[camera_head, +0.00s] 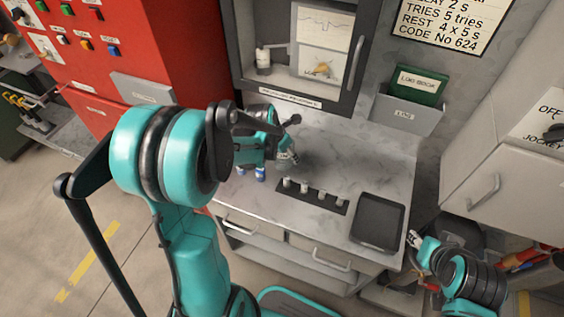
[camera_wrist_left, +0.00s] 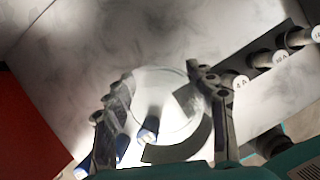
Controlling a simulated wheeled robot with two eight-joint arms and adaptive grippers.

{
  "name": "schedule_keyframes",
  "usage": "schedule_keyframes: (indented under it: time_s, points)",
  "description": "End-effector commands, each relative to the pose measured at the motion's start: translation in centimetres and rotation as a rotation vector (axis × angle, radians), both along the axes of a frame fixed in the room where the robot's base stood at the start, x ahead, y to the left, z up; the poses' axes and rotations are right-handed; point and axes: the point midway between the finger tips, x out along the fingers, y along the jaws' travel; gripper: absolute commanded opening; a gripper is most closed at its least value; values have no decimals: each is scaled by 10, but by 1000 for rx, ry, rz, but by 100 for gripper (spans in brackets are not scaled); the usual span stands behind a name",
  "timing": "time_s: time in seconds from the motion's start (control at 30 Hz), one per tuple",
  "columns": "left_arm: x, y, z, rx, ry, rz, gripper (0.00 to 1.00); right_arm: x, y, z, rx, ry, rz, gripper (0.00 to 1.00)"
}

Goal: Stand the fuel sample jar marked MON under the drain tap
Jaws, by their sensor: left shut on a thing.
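My left gripper (camera_wrist_left: 162,95) is shut on a clear, round glass thing (camera_wrist_left: 165,88), which looks like a jar seen from above. No MON mark can be read on it. In the head view my left gripper (camera_head: 287,153) is over the back left of the grey worktop (camera_head: 385,165); the glass barely shows there. I cannot tell whether the glass touches the worktop. My right gripper (camera_head: 415,240) is at the lower right, beyond the worktop's right edge, too small to judge its opening. I cannot pick out a drain tap with certainty.
A dark strip with several labelled pale pegs (camera_head: 304,188) and a black tray (camera_head: 377,222) lie toward the front. An open-fronted cabinet (camera_head: 244,60) rises behind; a red cabinet (camera_head: 190,45) stands left. The worktop's back right is clear.

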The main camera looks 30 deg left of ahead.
Motion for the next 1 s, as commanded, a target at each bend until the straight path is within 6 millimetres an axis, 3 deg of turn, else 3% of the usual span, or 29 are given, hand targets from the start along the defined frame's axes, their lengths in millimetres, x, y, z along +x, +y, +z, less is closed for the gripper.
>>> schedule_keyframes:
  time_s: [0.1,0.27,0.37,0.6,0.97,1.0]
  points:
    - [6,23,-16,-1,-1,3,22,0,0,-9,0,0,0,40]
    - [9,37,-23,0,-1,0,22,0,0,-12,0,0,0,40]
    - [9,38,-29,-1,-1,-1,22,0,0,-15,0,0,0,40]
    - [9,38,-63,-1,-1,-1,22,0,0,-31,0,0,0,40]
    - [9,37,-66,-1,-1,-1,22,0,0,-33,0,0,0,40]
    - [9,37,-66,-1,-1,-1,61,0,0,-33,0,0,0,40]
